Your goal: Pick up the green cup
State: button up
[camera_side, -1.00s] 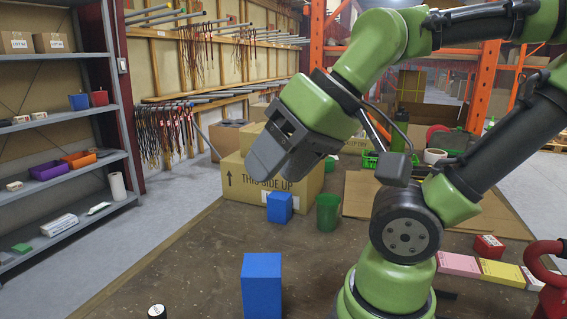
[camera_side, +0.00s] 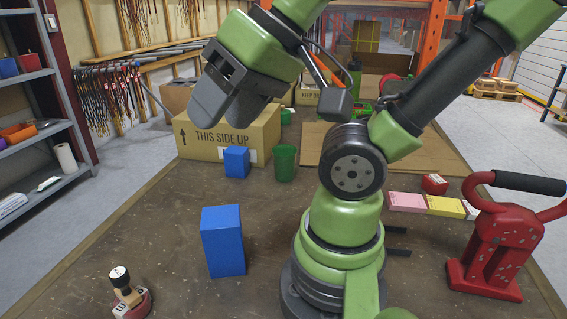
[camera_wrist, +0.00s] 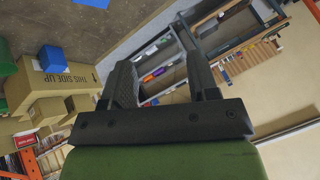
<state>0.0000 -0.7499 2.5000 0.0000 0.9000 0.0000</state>
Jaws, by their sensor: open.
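The green cup (camera_side: 285,163) stands upright on the brown table in the side view, right of a small blue block (camera_side: 236,162) and near the cardboard box. A green shape at the left edge of the wrist view (camera_wrist: 6,58) may be the same cup, cut off by the frame. My gripper (camera_side: 222,112) is open and empty, raised above the table to the left of the cup and clearly apart from it. In the wrist view its two dark fingers (camera_wrist: 158,75) point toward the shelf, with nothing between them.
A "THIS SIDE UP" cardboard box (camera_side: 225,136) stands behind the small blue block. A taller blue block (camera_side: 223,241) is nearer the front. A stamp-like object (camera_side: 127,290) lies front left. A red tool (camera_side: 500,240) is at right.

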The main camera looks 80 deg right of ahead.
jog(key=shift+o, duration=0.2)
jog(key=o, duration=0.8)
